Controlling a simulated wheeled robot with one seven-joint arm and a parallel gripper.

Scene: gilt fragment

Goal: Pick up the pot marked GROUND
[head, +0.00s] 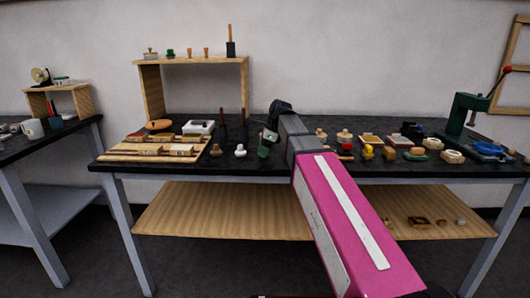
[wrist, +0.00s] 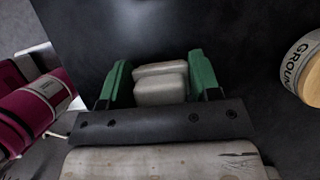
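The pot marked GROUND (wrist: 304,72) is at the right edge of the wrist view, partly cut off. It has a pale wall with dark lettering, of which "GROUN" shows, and a tan top. In the head view I cannot tell which small pot it is. My gripper (wrist: 160,80) has two green fingers spread apart, and the pot is outside them, to their right. Two pale rounded blocks show between the fingers; I cannot tell whether they belong to the gripper. In the head view my gripper (head: 265,145) is low over the dark bench, partly hidden by my arm.
A green press (head: 465,120) stands at the right end. A wooden shelf (head: 195,60) stands at the back.

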